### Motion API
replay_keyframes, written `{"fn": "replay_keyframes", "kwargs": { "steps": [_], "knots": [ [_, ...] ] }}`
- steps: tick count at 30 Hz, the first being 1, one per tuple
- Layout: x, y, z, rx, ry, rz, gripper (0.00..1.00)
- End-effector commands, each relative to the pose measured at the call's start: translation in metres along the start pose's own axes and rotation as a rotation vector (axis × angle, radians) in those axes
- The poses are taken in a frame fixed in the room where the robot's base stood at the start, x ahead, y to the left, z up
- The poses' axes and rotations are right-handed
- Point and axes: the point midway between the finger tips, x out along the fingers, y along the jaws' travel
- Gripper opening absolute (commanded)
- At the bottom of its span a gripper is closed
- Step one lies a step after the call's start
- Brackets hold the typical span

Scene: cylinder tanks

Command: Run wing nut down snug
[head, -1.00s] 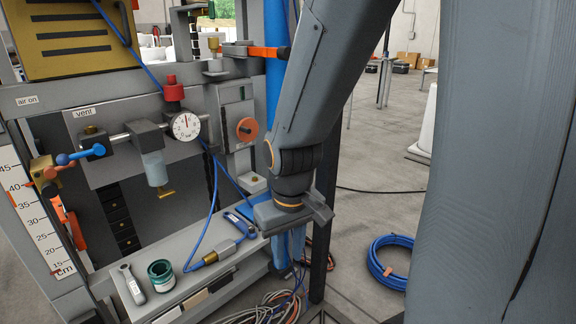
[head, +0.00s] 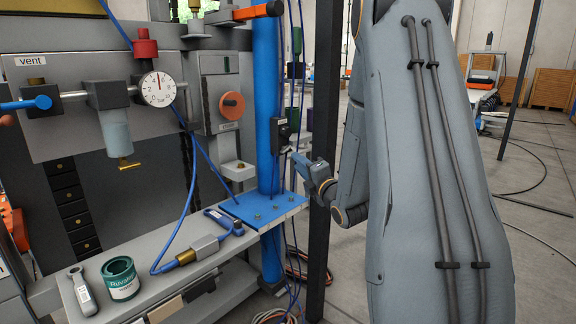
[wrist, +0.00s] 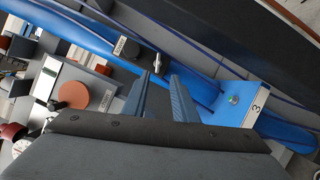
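A small metallic part, which looks like the wing nut (wrist: 157,62), sticks out beside a dark labelled clamp block (wrist: 125,47) on the blue cylinder (wrist: 85,35) in the wrist view. Its wings are too small to make out clearly. In the head view the dark clamp block (head: 281,132) sits on the right side of the upright blue cylinder (head: 266,95). My gripper (wrist: 159,80) is open, its two fingers apart with nothing between them. Its tips are just short of the metallic part. In the head view my gripper (head: 302,162) is just below and right of the clamp block.
A blue base plate (head: 255,214) with bolts lies below my gripper. Thin blue hoses hang close to the cylinder. A dark post (head: 323,110) stands close behind my arm. A gauge (head: 158,89), an orange knob (head: 232,106) and a green can (head: 120,270) are further left.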

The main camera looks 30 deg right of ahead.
Motion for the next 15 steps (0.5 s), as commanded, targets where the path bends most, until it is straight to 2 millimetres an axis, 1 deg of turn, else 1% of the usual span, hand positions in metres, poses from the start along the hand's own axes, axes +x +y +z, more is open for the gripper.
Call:
{"fn": "replay_keyframes", "kwargs": {
  "steps": [1,5,15],
  "knots": [
    [0.001,-0.002,0.002,-0.02,-0.003,0.02,0.26],
    [0.007,0.001,0.004,-0.045,-0.006,0.044,0.26],
    [0.057,0.003,0.005,-0.044,-0.006,0.043,0.26]
  ]
}}
